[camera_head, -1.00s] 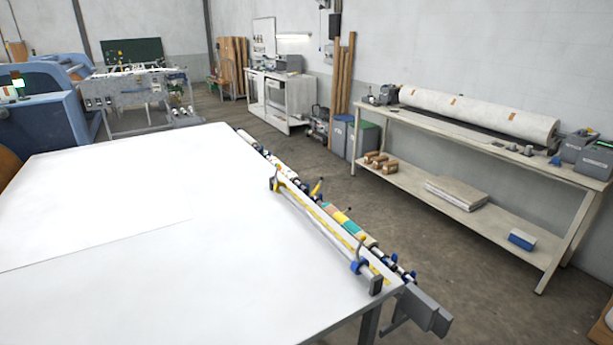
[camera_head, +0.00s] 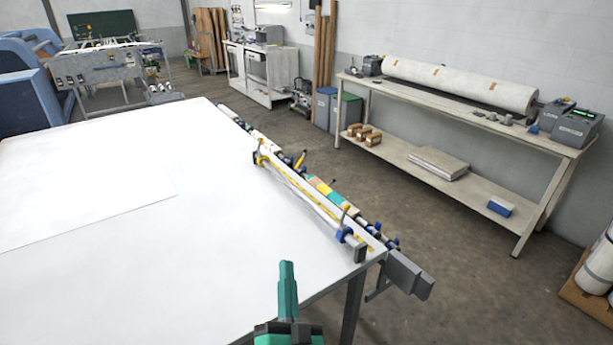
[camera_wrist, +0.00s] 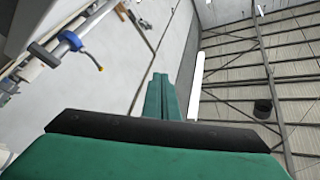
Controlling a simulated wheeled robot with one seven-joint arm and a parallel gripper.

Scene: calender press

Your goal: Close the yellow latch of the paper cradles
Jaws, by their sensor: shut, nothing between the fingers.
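A rail with rollers and colored paper strips, which appears to be the cradle (camera_head: 318,196), runs along the right edge of the white table. A yellow lever (camera_head: 300,159) stands tilted up near its middle. Another small lever (camera_head: 345,212) rises near a blue clamp (camera_head: 343,234) at the near end. In the wrist view, a thin yellow lever (camera_wrist: 92,58) sticks out from a blue collar (camera_wrist: 70,41) on a bar, at upper left. I cannot tell which lever is the latch. My green gripper (camera_head: 287,265) is shut and empty, above the table's near edge, apart from the rail.
The white table (camera_head: 90,235) fills the left, with a large sheet on it. A workbench (camera_head: 455,125) with a long white roll stands along the right wall. Open floor (camera_head: 400,215) lies between table and bench. White rolls (camera_head: 600,270) stand at far right.

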